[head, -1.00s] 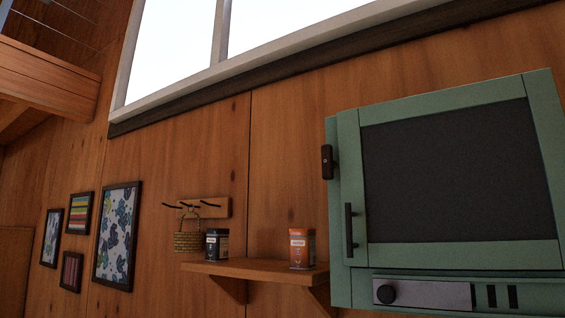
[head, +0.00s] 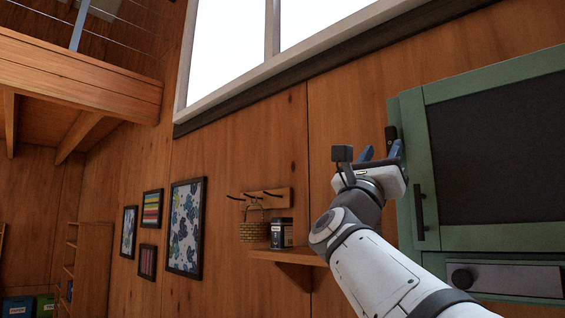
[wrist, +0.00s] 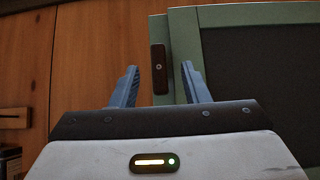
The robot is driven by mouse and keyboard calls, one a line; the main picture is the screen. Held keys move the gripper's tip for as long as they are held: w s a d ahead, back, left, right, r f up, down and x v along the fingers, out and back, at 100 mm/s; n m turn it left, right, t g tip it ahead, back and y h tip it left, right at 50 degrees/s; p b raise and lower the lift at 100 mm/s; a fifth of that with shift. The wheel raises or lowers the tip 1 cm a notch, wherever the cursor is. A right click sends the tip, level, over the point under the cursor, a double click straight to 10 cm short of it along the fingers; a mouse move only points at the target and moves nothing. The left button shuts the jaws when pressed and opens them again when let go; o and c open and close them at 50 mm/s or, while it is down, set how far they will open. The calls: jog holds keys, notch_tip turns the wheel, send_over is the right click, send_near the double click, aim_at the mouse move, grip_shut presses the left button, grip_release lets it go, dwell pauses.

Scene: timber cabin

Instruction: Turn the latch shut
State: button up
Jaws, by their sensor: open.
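The latch (head: 391,134) is a small dark upright bar at the upper left edge of the green cabinet (head: 409,165). In the wrist view the latch (wrist: 159,69) stands upright between my two open fingers, with a round pivot near its middle. My gripper (head: 380,151) is open with blue fingers, just below and in front of the latch in the head view. In the wrist view my gripper (wrist: 160,88) has one finger on each side of the latch, with gaps on both sides. The latch's lower part is partly hidden by my gripper in the head view.
A wall shelf (head: 275,255) holds a dark tin (head: 281,233). A basket (head: 253,231) hangs from a hook rack. Framed pictures hang on the left wall.

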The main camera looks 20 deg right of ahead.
aim_at(389, 133)
jog(key=p+x, duration=0.3)
jog(key=x, duration=0.3)
jog(key=shift+w+d+r, duration=0.2)
jog(key=shift+d, duration=0.05)
jog(key=shift+c, duration=0.5)
